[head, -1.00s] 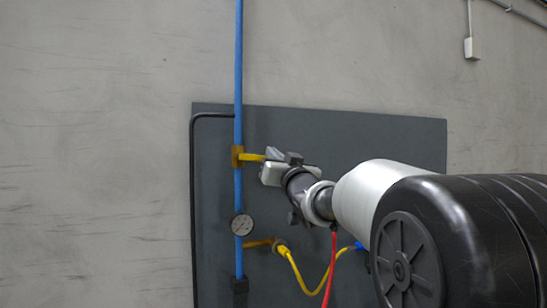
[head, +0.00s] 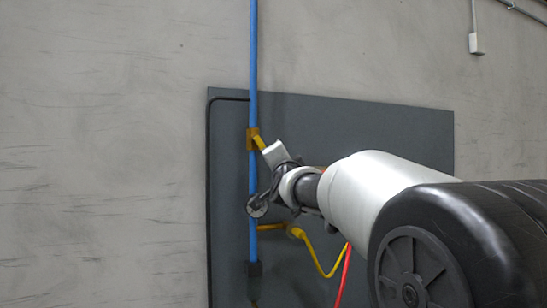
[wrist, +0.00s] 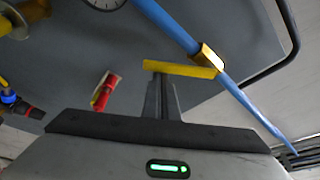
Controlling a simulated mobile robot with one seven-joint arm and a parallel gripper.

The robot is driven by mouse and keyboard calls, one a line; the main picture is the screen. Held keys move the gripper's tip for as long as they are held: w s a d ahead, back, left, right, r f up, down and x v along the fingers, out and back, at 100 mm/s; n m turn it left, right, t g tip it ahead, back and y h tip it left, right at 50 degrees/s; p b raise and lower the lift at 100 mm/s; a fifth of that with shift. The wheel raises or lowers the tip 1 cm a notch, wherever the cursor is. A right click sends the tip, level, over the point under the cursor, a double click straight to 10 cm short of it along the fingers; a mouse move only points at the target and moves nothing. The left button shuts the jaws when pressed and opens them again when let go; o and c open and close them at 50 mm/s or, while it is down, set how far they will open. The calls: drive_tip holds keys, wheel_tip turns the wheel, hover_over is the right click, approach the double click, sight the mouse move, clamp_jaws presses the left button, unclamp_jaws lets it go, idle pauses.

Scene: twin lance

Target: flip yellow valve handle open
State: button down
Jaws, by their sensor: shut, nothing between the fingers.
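The yellow valve handle (head: 260,143) slants down to the right from a brass valve body (head: 252,139) on the vertical blue pipe (head: 253,100). Its lower end is hidden behind my gripper (head: 272,152) in the head view. In the wrist view the handle (wrist: 180,69) is a yellow bar running from the brass body (wrist: 208,56) across the tips of my gripper (wrist: 160,80). The fingers are shut with nothing between them. Their tips are at the handle's free end, and I cannot tell if they touch it.
A round gauge (head: 257,205) sits lower on the pipe, partly covered by my arm. Below it a yellow hose (head: 318,262) and a red hose (head: 345,275) hang before the dark panel (head: 400,130). A red-handled part (wrist: 103,94) shows in the wrist view.

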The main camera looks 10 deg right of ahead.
drive_tip(key=shift+s+a+f+m+g+h+p, duration=0.15)
drive_tip(key=shift+a+f+m+g+p, duration=0.2)
drive_tip(key=shift+a+m+p, duration=0.45)
drive_tip(key=shift+s+a+f+m+g+h+p, duration=0.1)
drive_tip(key=shift+a+f+m+g+p, duration=0.35)
drive_tip(key=shift+m+p, duration=0.6)
drive_tip(key=shift+s+a+f+m+g+h+p, duration=0.2)
drive_tip(key=shift+a+m+p, duration=0.55)
drive_tip(key=shift+m, duration=0.3)
drive_tip(key=s+d+b, duration=0.1)
drive_tip(key=s+d, duration=0.1)
drive_tip(key=s, duration=0.7)
drive_tip(key=shift+d+b, duration=0.35)
drive_tip(key=shift+b, duration=0.05)
drive_tip(key=shift+s+a, duration=0.1)
